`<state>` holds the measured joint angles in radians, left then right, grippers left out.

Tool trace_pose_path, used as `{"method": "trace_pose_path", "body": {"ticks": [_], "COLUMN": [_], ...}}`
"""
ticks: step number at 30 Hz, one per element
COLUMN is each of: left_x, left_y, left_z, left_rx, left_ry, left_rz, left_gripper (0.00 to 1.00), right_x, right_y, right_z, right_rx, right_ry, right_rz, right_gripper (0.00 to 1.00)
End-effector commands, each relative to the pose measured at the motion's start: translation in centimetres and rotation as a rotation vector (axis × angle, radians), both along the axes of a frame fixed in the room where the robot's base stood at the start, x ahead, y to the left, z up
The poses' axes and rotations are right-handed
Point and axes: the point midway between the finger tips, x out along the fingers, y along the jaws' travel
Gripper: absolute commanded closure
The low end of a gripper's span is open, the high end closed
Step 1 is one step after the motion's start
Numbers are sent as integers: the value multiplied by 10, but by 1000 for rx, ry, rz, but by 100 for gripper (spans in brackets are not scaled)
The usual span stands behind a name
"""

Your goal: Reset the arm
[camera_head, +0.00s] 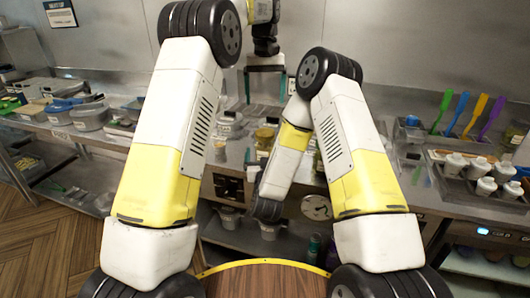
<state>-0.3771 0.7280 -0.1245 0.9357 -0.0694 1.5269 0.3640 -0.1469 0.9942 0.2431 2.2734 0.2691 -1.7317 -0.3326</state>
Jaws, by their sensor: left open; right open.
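My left gripper (265,88) hangs at the top middle, in front of the metal back wall. Its two thin teal fingers point down and stand wide apart, with nothing between them. My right arm bends at a high elbow, and its white and yellow forearm slopes down to a black wrist near the lower middle, in front of the counter edge. The fingers of my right gripper cannot be made out there. No held thing shows at either arm.
A steel counter runs across the back. Grey bins (90,115) stand at the left. At the right are coloured spatulas (463,113) and several white-topped bottles (455,165) in a tray. A round dial (317,207) is on the counter front. Wooden floor (40,240) is clear at lower left.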

Motion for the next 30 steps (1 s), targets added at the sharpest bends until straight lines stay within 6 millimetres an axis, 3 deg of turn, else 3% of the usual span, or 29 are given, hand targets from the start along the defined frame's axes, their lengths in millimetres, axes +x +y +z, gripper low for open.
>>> {"method": "trace_pose_path", "body": {"ticks": [15, 20, 24, 30], "left_x": [-4, -22, -50, -102], "left_y": [6, 26, 50, 82], "left_z": [7, 30, 53, 79], "left_rx": [-8, -41, -77, -126], "left_ry": [-10, -45, -91, -172], "left_rz": [1, -6, -16, -36], "left_gripper": [14, 14, 14, 14], "right_x": [-1, 12, 16, 1], "right_y": [-1, -2, -6, -20], "right_z": [8, 38, 72, 122], "right_rx": [5, 27, 44, 58], "right_ry": [11, 69, 155, 301], "right_rz": [11, 58, 113, 179], "right_gripper": [5, 5, 5, 5]}}
